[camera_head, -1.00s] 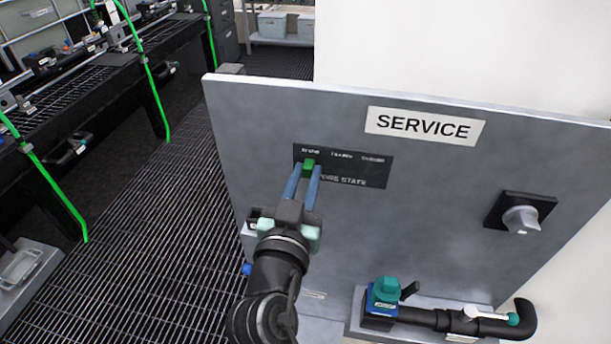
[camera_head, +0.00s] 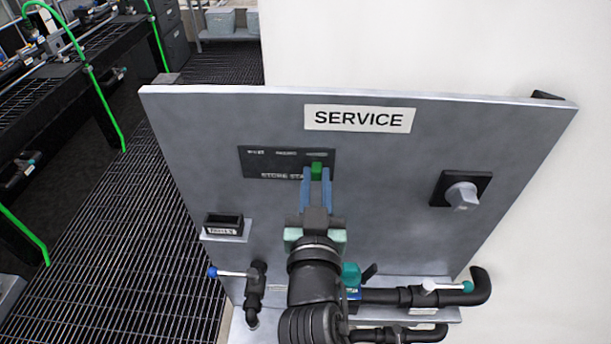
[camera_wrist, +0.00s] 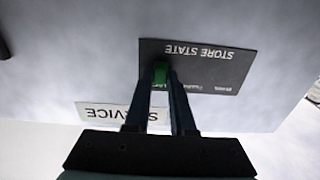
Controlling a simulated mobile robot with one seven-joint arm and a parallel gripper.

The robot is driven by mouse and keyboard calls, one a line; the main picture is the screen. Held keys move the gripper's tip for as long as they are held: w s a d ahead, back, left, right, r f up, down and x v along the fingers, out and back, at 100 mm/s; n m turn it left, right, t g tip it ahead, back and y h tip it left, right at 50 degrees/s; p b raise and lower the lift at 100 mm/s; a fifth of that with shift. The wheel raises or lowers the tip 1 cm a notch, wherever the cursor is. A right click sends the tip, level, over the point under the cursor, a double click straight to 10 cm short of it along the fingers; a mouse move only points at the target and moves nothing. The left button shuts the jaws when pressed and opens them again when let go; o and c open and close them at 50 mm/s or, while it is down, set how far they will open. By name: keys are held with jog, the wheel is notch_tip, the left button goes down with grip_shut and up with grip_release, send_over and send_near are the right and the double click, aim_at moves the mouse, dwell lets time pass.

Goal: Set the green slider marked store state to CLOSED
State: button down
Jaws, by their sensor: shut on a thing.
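The green slider (camera_head: 316,169) sits at the right end of the dark STORE STATE plate (camera_head: 262,165) on the grey SERVICE panel. Three small labels run along the plate's top; the rightmost is above the slider and too small to read. My gripper (camera_head: 317,178) is shut on the slider, one blue finger on each side. In the wrist view the slider (camera_wrist: 161,73) shows between the fingertips, with the plate (camera_wrist: 205,62) upside down. The fingers hide part of the plate's lettering.
A rotary knob (camera_head: 461,194) is at the panel's right. A small black holder (camera_head: 224,224) is at lower left. Pipes with a teal valve (camera_head: 351,274) and a blue-tipped handle (camera_head: 213,272) run below, close to my arm. Floor grating lies to the left.

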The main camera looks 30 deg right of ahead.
jog(key=shift+s+d+h, duration=0.1)
jog(key=shift+d+h, duration=0.1)
jog(key=shift+h, duration=0.1)
jog(key=c, duration=0.8)
grip_release()
jog(key=shift+s+d, duration=0.1)
jog(key=shift+d, duration=0.05)
jog(key=shift+o, duration=0.2)
jog(key=shift+a, duration=0.25)
jog(key=shift+s+a+f+b, duration=0.15)
jog(key=shift+s+a+b, duration=0.1)
jog(key=shift+s+b, duration=0.1)
jog(key=b+v, duration=0.3)
jog(key=v, duration=0.9)
jog(key=shift+r, duration=0.3)
jog(key=shift+d, duration=0.1)
